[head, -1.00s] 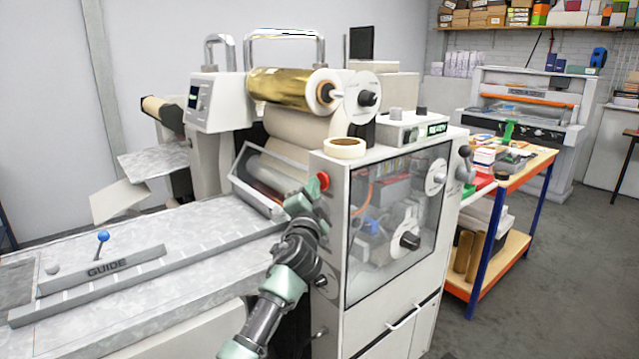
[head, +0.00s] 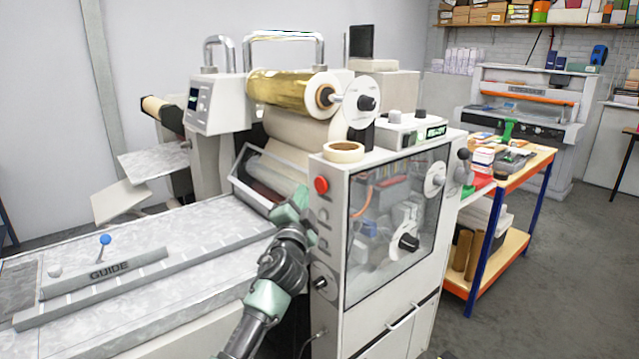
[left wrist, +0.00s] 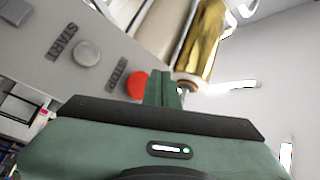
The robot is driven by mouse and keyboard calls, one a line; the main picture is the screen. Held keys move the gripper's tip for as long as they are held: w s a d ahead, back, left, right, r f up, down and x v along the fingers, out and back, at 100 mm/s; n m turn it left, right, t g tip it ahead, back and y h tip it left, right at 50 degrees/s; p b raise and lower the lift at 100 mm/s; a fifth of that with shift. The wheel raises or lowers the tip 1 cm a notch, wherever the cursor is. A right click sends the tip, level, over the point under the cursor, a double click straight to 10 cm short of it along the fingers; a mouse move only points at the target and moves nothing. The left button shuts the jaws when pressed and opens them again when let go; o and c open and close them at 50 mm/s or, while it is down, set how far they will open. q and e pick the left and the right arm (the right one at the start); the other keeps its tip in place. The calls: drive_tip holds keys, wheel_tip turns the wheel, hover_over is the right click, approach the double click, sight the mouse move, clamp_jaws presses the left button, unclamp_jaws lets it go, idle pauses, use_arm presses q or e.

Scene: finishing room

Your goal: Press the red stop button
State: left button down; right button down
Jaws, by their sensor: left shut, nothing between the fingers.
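The red stop button (head: 321,184) sits near the top of the white machine's front panel in the head view. In the left wrist view the red button (left wrist: 137,84) is beside my fingers, next to the word STOP. My left gripper (head: 300,196) is shut and empty, just left of the button in the head view. In the left wrist view its closed green fingers (left wrist: 163,88) overlap the button's right edge; I cannot tell whether they touch it. A grey start button (left wrist: 87,53) is further left. My right gripper is not in view.
The laminating machine (head: 330,240) carries a gold roll (head: 285,88) and a tape roll (head: 344,151) on top. A flat feed table (head: 130,270) with a guide bar (head: 105,270) lies left of my arm. A blue-legged workbench (head: 545,165) stands at right.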

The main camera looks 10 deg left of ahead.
use_arm(q)
drive_tip(key=s+a, duration=0.1)
drive_tip(key=s+a+p, duration=0.1)
drive_tip(key=shift+s, duration=0.35)
idle(0.4)
